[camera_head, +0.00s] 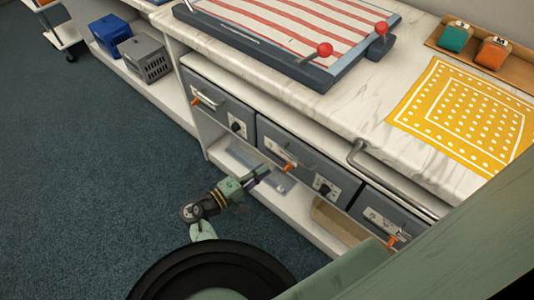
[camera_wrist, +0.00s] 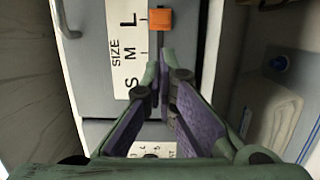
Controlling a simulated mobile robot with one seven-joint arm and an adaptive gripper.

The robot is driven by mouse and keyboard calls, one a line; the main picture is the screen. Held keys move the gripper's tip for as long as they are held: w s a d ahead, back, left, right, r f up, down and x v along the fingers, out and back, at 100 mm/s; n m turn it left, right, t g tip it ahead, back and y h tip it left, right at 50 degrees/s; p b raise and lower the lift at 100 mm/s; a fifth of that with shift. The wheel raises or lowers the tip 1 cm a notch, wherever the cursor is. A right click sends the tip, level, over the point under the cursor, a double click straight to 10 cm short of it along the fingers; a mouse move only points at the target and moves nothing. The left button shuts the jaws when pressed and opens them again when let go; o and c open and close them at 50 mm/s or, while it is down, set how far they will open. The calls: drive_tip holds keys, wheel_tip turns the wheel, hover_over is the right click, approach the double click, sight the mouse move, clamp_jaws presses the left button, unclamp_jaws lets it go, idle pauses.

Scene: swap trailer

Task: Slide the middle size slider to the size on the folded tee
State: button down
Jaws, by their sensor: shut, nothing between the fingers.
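The middle size slider has an orange knob (camera_wrist: 160,20) beside the L on a white SIZE scale (camera_wrist: 127,50) marked S, M and L. In the head view the orange knob (camera_head: 288,167) is on the middle grey drawer (camera_head: 295,150). My gripper (camera_head: 264,170) is in front of that drawer, its tips close to the knob. In the wrist view my gripper (camera_wrist: 158,75) is shut and empty, its fingertips near the scale around M, below the knob. I cannot make out a size on any folded tee. A pale folded cloth (camera_wrist: 275,118) lies at right.
Left and right drawers carry orange knobs (camera_head: 195,101) (camera_head: 391,241). A metal rail (camera_head: 395,183) projects by the right drawer. On the counter are a striped board (camera_head: 290,25), a yellow dotted cloth (camera_head: 465,110) and a wooden tray (camera_head: 440,43). The carpet (camera_head: 80,190) at left is clear.

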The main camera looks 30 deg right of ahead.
drive_tip(key=shift+s+a, duration=0.35)
drive_tip(key=shift+a, duration=0.5)
drive_tip(key=shift+s+a, duration=0.3)
drive_tip(key=shift+a, duration=0.6)
drive_tip(key=shift+s+a, duration=0.35)
drive_tip(key=shift+a, duration=0.5)
